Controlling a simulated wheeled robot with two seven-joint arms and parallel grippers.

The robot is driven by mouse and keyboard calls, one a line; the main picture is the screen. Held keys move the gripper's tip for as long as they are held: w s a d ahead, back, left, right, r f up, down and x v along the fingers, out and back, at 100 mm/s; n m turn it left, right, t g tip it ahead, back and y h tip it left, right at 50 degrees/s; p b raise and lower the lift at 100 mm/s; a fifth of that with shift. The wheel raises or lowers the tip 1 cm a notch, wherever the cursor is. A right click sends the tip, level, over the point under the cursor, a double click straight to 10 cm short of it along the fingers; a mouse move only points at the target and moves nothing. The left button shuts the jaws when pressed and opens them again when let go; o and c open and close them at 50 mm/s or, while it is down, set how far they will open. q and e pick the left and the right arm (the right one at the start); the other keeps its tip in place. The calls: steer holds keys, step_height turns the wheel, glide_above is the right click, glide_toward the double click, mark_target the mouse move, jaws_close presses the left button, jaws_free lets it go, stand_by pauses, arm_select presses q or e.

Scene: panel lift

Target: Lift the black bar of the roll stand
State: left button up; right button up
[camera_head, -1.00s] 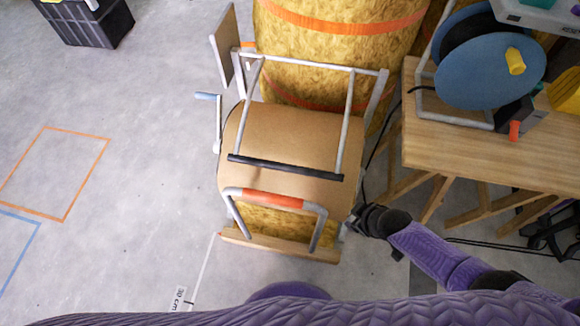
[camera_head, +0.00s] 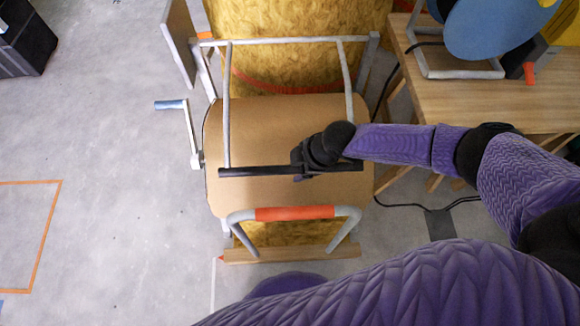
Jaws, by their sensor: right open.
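The black bar (camera_head: 258,171) lies across the front of the brown roll (camera_head: 265,122), joined to two grey side arms of the roll stand (camera_head: 283,41). My right gripper (camera_head: 304,172) is at the bar, right of its middle. It is open, and its dark fingers overlap the bar in the picture. I cannot tell whether they touch it. The gripper hides part of the bar; its right end shows past the gripper. My left gripper is not in view.
A grey handle with an orange grip (camera_head: 295,213) stands in front of the roll. A crank with a blue handle (camera_head: 170,104) sticks out at the left. A wooden table (camera_head: 478,92) stands at the right, and a black crate (camera_head: 24,38) at the far left. Floor at the left is clear.

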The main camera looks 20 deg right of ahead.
steer(key=b+x, duration=0.1)
steer(key=x, duration=0.1)
steer(key=shift+w+a+f, duration=0.15)
steer(key=shift+f, duration=0.2)
jaws_close()
stand_by(1.0)
